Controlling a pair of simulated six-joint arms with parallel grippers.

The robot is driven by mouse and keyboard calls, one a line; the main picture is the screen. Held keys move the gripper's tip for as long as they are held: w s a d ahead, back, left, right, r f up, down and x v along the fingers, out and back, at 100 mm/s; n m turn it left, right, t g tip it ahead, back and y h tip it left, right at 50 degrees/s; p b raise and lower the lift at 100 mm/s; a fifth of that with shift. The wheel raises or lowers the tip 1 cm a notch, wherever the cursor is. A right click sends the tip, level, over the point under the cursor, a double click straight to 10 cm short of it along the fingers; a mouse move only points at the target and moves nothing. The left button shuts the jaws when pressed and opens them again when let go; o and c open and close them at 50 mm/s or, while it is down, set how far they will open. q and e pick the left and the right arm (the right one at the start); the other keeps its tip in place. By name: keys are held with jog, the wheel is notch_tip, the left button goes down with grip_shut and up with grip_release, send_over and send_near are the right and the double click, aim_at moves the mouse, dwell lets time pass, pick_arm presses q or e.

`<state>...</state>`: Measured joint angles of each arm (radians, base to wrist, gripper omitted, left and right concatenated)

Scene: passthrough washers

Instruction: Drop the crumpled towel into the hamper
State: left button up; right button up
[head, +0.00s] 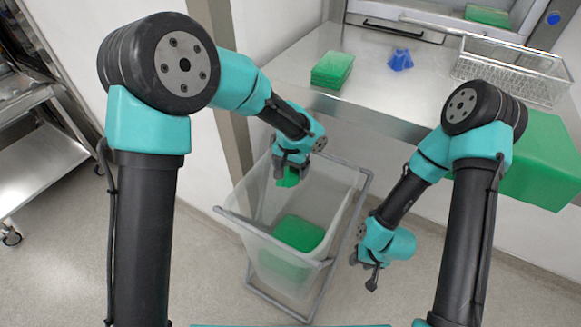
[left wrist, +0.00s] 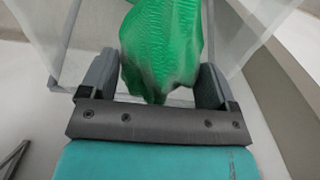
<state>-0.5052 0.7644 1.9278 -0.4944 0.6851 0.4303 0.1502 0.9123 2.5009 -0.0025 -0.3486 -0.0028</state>
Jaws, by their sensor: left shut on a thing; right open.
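My left gripper (head: 290,176) is shut on a crumpled green towel (head: 288,181). It holds the towel over the mouth of the hamper, near its back side. In the left wrist view the wrinkled towel (left wrist: 162,45) sits between the two fingers of the left gripper (left wrist: 158,82). The hamper (head: 335,195) is a translucent white bag on a grey metal frame, standing on the floor. A green cloth (head: 299,233) shows low in the hamper. My right gripper (head: 372,278) is open and empty, right of the hamper.
The steel counter (head: 330,45) behind bears a green cloth stack (head: 332,70), a crumpled blue cloth (head: 400,58) and a wire basket (head: 515,70). A large green block (head: 545,165) is at the right edge. A steel shelf cart (head: 40,165) stands at left.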

pick_arm(q)
notch_tip(320, 180, down, 6)
dwell(0.8)
jog(key=o, duration=0.8)
notch_tip(320, 180, up, 17)
jog(key=shift+r, duration=0.2)
dwell(0.8)
